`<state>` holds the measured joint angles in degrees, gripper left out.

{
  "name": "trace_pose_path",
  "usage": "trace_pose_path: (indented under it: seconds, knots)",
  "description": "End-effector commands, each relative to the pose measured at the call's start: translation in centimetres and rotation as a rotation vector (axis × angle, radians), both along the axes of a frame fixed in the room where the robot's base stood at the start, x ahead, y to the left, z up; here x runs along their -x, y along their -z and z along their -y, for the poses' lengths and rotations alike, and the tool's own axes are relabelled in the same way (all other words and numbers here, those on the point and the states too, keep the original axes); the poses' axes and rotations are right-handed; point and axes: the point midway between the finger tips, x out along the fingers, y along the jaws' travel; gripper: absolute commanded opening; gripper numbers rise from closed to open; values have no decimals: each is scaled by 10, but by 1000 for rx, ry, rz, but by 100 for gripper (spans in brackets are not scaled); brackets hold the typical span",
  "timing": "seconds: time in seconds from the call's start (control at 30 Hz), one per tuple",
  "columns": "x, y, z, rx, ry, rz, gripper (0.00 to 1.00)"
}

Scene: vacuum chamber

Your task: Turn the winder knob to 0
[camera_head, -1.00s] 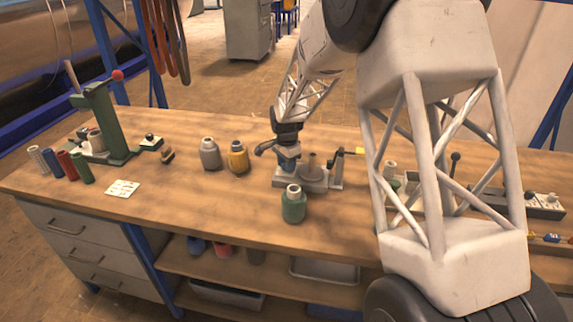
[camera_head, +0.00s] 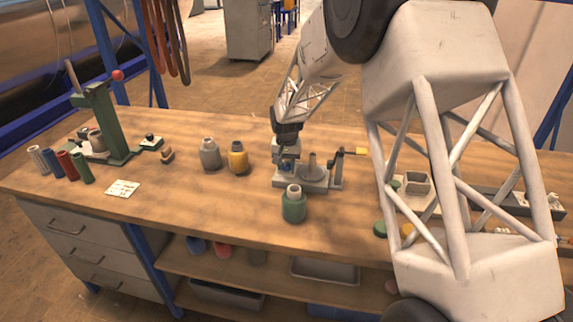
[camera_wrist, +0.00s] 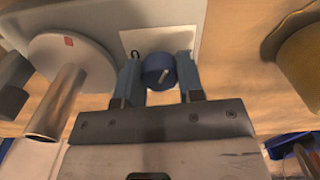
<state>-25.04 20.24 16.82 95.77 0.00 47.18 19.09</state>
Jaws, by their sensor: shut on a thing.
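The winder (camera_head: 312,184) is a grey block with a crank (camera_head: 340,157) with a yellow handle, standing near the middle of the bench. In the wrist view its blue round knob (camera_wrist: 158,68) has a pale pointer line, slanted, and sits in front of a white plate (camera_wrist: 140,40); I cannot read any digits there. My gripper (camera_wrist: 160,80) has its two blue-grey fingers shut on the knob's left and right sides. In the head view my gripper (camera_head: 287,158) is over the winder's left end and hides the knob.
A green spool (camera_head: 293,206) stands just in front of the winder. Grey (camera_head: 209,156) and yellow (camera_head: 238,160) spools stand to its left. A green press (camera_head: 108,125) is at the far left. A grey tray (camera_head: 418,183) lies right, partly behind my arm.

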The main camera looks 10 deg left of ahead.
Motion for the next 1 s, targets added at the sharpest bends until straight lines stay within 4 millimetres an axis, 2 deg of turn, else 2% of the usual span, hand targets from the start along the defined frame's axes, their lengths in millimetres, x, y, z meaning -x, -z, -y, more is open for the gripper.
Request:
trace_pose_path:
  seconds: [1.0]
  knots:
    - [1,0,0,0,-963,0,11]
